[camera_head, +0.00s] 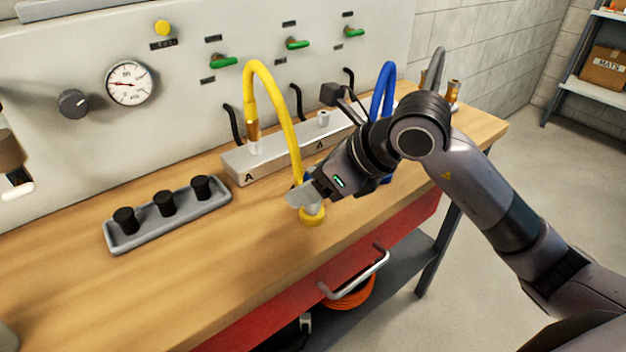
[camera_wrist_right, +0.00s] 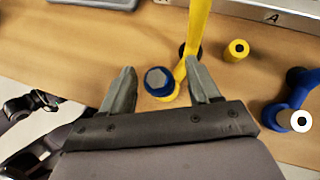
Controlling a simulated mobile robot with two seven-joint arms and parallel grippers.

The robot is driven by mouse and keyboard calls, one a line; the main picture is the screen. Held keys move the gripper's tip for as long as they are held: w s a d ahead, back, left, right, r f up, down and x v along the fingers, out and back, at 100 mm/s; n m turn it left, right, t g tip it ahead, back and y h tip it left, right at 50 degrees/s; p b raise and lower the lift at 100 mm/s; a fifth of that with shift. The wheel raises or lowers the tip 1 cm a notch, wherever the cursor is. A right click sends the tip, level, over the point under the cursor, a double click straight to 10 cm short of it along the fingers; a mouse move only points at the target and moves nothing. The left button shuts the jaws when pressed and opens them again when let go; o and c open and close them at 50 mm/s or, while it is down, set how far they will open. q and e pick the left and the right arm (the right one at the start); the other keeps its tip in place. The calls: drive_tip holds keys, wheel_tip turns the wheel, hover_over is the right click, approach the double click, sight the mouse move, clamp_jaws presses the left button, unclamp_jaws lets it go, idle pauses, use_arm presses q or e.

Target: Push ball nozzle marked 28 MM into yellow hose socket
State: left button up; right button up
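The yellow hose (camera_head: 262,82) arches from a brass fitting on the grey block marked A down behind my right gripper (camera_head: 305,197). That gripper is open in the right wrist view (camera_wrist_right: 162,84), with a gap between its two fingers. Between them is a piece with a grey six-sided top and a dark blue ring (camera_wrist_right: 158,80), with yellow below it. The yellow base (camera_head: 312,217) rests on the bench. The hose (camera_wrist_right: 197,35) passes close by the right-hand finger. I cannot read a 28 MM mark.
A yellow cylinder with a hole (camera_wrist_right: 237,50) stands right of the hose. Blue parts (camera_wrist_right: 299,118) lie farther right. A grey tray (camera_head: 180,222) holds 3 black pegs. The block (camera_head: 236,163) and a blue hose (camera_head: 386,78) stand behind.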

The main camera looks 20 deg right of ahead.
drive_tip(key=v, duration=0.7)
drive_tip(key=shift+s+d, duration=0.1)
drive_tip(key=shift+s, duration=0.05)
idle(0.5)
